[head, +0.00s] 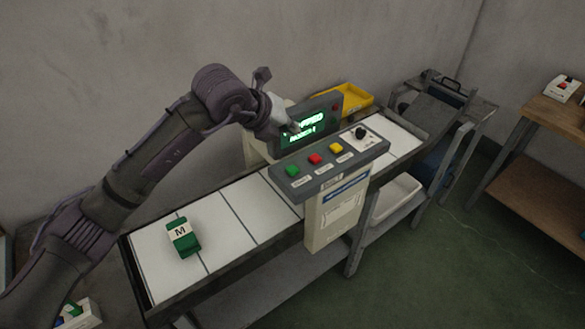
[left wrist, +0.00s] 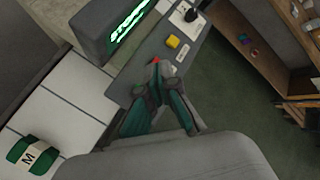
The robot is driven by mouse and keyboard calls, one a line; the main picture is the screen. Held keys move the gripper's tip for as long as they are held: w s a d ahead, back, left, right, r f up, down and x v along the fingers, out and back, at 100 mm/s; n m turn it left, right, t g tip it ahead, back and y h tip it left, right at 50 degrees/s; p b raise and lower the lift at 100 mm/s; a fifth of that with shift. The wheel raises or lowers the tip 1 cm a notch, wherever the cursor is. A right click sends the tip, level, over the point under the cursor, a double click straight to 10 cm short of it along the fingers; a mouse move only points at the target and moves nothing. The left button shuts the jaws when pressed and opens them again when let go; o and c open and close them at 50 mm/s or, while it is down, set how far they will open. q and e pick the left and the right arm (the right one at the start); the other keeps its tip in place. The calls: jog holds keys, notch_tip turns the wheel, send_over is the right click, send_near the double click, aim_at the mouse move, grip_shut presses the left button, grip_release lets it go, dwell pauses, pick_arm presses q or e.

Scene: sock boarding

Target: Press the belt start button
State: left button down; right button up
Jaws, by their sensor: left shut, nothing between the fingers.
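The control panel (head: 325,165) spans the belt and carries a green button (head: 293,170), a red button (head: 315,159), a yellow button (head: 336,148) and a black knob (head: 361,132). The button labels are too small to read. My left gripper (head: 293,127) is shut and empty, in front of the lit display and apart from the buttons in the head view. My right gripper is not in view.
A display (head: 307,124) with green text stands behind the panel. A green pack marked M (head: 180,237) lies on the white belt (head: 222,216) at the left. A yellow tray (head: 347,97) is behind the belt. A wooden table (head: 552,113) stands at the right.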

pick_arm(q)
jog(key=b, duration=0.4)
send_over(290, 170)
notch_tip(290, 170, down, 8)
jog(key=shift+r, duration=0.2)
jog(key=shift+f+b, duration=0.35)
jog(key=shift+f, duration=0.2)
dwell(0.6)
jog(key=shift+f+b, duration=0.35)
jog(key=shift+b, duration=0.15)
